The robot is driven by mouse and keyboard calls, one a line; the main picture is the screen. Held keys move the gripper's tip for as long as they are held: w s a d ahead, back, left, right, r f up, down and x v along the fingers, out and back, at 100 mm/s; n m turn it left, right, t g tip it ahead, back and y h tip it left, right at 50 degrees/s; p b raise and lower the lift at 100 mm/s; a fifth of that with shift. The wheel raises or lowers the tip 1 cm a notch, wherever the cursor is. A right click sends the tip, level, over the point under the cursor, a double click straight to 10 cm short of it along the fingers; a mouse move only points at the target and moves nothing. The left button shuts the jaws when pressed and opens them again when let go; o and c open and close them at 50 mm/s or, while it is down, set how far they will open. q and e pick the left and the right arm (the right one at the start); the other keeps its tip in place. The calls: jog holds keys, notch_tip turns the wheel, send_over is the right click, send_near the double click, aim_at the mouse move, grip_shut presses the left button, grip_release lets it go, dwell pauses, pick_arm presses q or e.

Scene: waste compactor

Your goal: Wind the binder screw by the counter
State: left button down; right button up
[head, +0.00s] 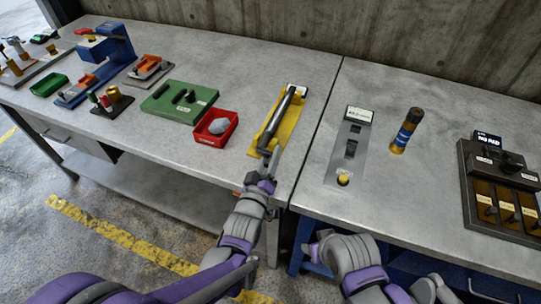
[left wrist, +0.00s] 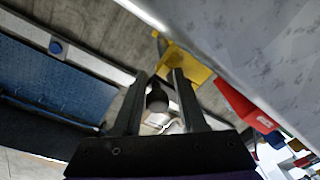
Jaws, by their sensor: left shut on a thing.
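The binder screw (head: 275,122) is a long dark rod lying on a yellow base plate (head: 256,149) near the right end of the left table. A small pale display (head: 297,89), which looks like the counter, sits at its far end; its reading is too small to make out. My left gripper (head: 267,160) is at the near end of the screw, shut on its handle. In the left wrist view, a dark round knob (left wrist: 157,97) shows between the fingers of my left gripper (left wrist: 160,80), with the yellow plate (left wrist: 187,64) beyond. My right gripper is not in view.
A red bin (head: 216,141) with a pale lump stands left of the yellow plate, beside a green block (head: 180,101).

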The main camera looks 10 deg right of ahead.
pick_arm(q)
jog(key=shift+d+f+m+b, duration=0.1)
jog(key=shift+f+m+b, duration=0.05)
jog(key=shift+m+b, duration=0.4)
dwell(0.6)
jog(key=shift+f+m+b, duration=0.35)
jog(key=shift+m+b, duration=0.2)
jog(key=shift+m, duration=0.6)
jog(key=shift+w+a+f+m+b, duration=0.2)
jog(key=shift+m+b, duration=0.35)
jog(key=shift+m, duration=0.4)
jog(key=shift+w+a+f+m+b, duration=0.1)
jog(key=shift+a+f+m+b, duration=0.15)
jog(key=shift+m+b, duration=0.5)
jog(key=c, duration=0.7)
grip_release()
jog(key=shift+s, duration=0.1)
jog(key=v, duration=1)
jog(key=shift+s+a+f, duration=0.2)
jog(key=shift+s+f, duration=0.05)
jog(key=shift+s, duration=0.1)
